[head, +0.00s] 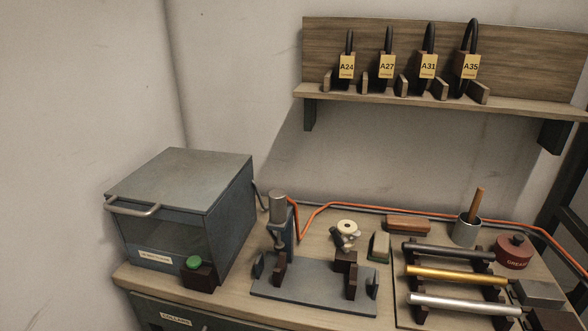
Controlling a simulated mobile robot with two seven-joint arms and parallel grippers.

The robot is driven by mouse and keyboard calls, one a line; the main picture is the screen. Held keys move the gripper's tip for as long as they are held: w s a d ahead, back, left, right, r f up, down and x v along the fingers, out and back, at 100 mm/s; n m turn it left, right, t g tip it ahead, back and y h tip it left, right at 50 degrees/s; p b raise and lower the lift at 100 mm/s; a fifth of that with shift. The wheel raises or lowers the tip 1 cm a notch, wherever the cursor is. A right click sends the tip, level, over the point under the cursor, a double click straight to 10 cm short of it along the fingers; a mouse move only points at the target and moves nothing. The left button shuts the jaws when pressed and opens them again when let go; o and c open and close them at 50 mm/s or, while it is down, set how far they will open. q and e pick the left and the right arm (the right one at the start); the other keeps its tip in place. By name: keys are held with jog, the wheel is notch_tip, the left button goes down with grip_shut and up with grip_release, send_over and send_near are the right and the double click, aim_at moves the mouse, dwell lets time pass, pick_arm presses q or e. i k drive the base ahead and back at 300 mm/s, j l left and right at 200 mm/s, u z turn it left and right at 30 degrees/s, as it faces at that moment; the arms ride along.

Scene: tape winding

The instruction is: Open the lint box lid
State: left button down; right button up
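No thing in the head view carries a label that I can read as lint box. A large grey box (165,225) stands at the left end of the workbench. Its flat lid (190,178) is down, with a pale bar handle (133,208) along the front edge. A small label (155,257) on its front is too small to read. A smaller grey block or box (538,294) lies at the bench's right side; I cannot tell whether it has a lid. Neither of my grippers is in view.
A green button (193,262) sits before the large box. A fixture (315,288), metal bars (455,275), a red grease tin (514,252) and a cup (466,231) crowd the bench. An orange cable (400,211) runs behind. Tagged tools hang on a wall shelf (380,99).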

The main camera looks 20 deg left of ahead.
aim_at(190, 180)
jog(key=u, duration=1.45)
